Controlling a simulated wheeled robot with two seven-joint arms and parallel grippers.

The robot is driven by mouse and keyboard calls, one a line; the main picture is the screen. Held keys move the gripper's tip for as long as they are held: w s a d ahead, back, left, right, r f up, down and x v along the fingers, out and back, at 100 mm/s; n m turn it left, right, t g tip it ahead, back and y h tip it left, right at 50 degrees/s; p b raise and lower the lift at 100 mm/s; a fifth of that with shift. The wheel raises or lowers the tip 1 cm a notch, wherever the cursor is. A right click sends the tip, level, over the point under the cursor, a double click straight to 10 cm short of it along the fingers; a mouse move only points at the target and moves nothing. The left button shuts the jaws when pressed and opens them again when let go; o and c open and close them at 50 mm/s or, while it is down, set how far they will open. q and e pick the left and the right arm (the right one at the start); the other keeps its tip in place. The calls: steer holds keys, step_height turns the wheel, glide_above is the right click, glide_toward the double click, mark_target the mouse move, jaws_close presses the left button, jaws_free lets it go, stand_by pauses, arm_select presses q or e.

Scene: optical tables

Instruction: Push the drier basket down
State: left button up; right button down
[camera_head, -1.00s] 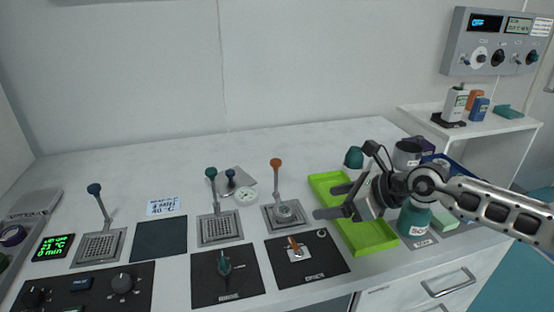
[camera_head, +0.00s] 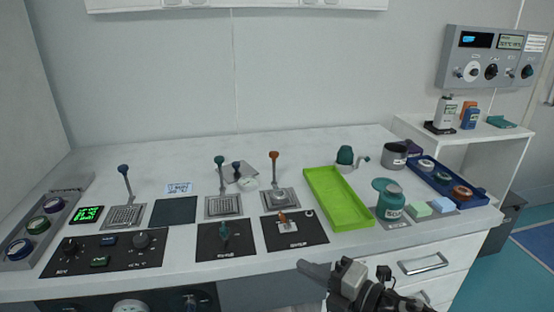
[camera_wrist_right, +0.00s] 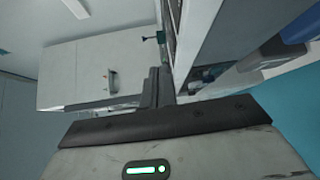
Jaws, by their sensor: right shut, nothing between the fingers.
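Three basket handles stand up from grey square grates along the worktop: a blue-knobbed one (camera_head: 123,170) at the left, a green-knobbed one (camera_head: 220,161) in the middle and an orange-knobbed one (camera_head: 273,156) to its right. I cannot tell from the blurred labels which is the drier basket. My right gripper (camera_head: 312,269) is low in front of the bench's front edge, pointing left, shut and empty, apart from every basket. Its dark fingers show in the right wrist view (camera_wrist_right: 158,86). My left gripper is not in view.
A green tray (camera_head: 366,215) lies right of the orange-knobbed basket. A teal jar (camera_head: 391,206) and a blue tray (camera_head: 474,199) are further right. Knob panels (camera_head: 225,248) line the front edge. A drawer handle (camera_head: 423,264) juts out near my right gripper.

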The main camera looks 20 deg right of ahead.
steer(key=s+a+f+m+g+h, duration=0.2)
steer(key=s+f+m, duration=0.4)
steer(key=m, duration=0.5)
steer(key=s+a+f+m+g+h, duration=0.2)
steer(key=s+a+f+m+h, duration=0.2)
steer(key=s+f+m, duration=0.3)
step_height(320, 180, down, 3)
steer(key=m, duration=0.4)
steer(key=shift+s+r+m, duration=0.2)
steer(key=shift+s+m, duration=0.05)
steer(key=shift+m, duration=0.15)
